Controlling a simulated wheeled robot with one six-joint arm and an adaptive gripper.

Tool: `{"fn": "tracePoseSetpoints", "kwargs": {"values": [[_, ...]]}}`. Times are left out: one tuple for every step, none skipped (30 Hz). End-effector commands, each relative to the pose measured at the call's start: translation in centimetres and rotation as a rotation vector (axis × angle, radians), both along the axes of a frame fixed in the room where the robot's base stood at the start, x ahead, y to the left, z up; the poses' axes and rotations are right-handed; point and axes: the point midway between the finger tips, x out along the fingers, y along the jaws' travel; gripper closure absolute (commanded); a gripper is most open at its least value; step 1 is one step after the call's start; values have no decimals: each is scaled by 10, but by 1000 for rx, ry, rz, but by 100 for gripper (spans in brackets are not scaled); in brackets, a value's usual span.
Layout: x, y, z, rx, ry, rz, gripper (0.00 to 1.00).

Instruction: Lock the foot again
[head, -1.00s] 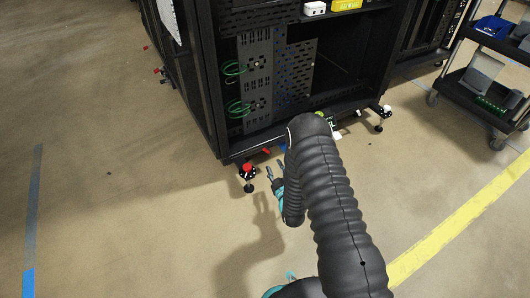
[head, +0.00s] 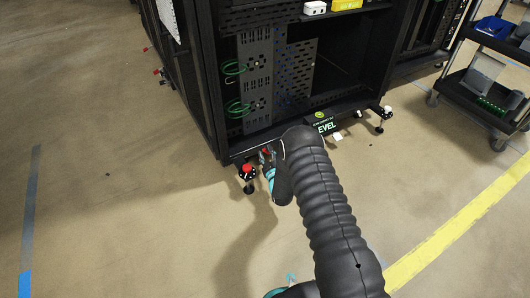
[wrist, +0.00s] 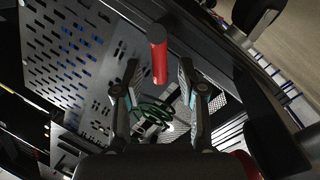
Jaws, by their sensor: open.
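A black rack (head: 228,148) stands on the floor. A levelling foot with a red top (head: 247,170) is at its front left corner, and a foot with a white top (head: 385,111) is at its front right. A red lever (head: 266,151) sits low at the rack's front edge, right of the red-topped foot. In the wrist view the red lever (wrist: 159,62), with a grey end, lies between my fingertips. My gripper (head: 266,158) is open, with one finger (wrist: 133,75) on each side of the lever. I cannot tell whether either finger touches it. My arm hides part of the rack's lower front.
A green-and-black label reading "EVEL" (head: 324,124) is on the rack's lower front, partly hidden. Green cables (head: 236,108) hang in the rack. A dark cart (head: 470,105) stands at the right.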

Motion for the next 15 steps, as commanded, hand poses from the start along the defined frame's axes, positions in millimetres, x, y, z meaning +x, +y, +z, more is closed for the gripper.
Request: {"fn": "tracePoseSetpoints", "kwargs": {"values": [[5,2,-1,0,-1,1,60],[8,3,-1,0,-1,1,60],[10,4,-1,0,-1,1,60],[12,5,-1,0,0,0,60],[13,5,0,0,0,0,60],[15,6,0,0,0,0,60],[15,6,0,0,1,1,60],[16,6,0,0,1,1,60],[16,6,0,0,1,1,60],[16,6,0,0,1,1,60],[16,6,0,0,1,0,60],[16,6,0,0,1,0,60],[16,6,0,0,1,0,60],[16,6,0,0,1,0,60],[16,6,0,0,1,0,60]]}}
